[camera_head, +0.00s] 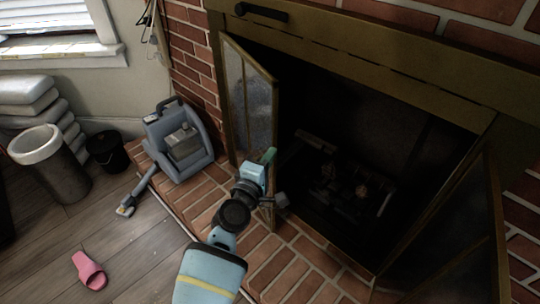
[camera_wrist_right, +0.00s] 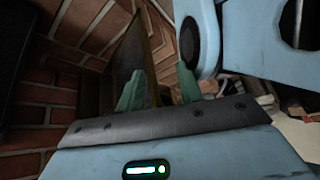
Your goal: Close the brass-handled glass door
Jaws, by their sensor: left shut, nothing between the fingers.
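The fireplace has a dark brass frame with two glass doors standing open. The left glass door (camera_head: 250,97) stands swung out from the frame. The right glass door (camera_head: 462,240) stands open at the lower right. I cannot make out which one has the brass handle. My left gripper (camera_head: 268,156) is shut with nothing in it, in front of the left door's lower free edge; I cannot tell whether it touches.
A grey-blue fireside container (camera_head: 180,145) stands on the brick hearth (camera_head: 275,262) left of the door. A pink slipper (camera_head: 89,270) lies on the wood floor. A bin (camera_head: 62,175) and a black bucket (camera_head: 106,152) stand at the left. The firebox interior is dark.

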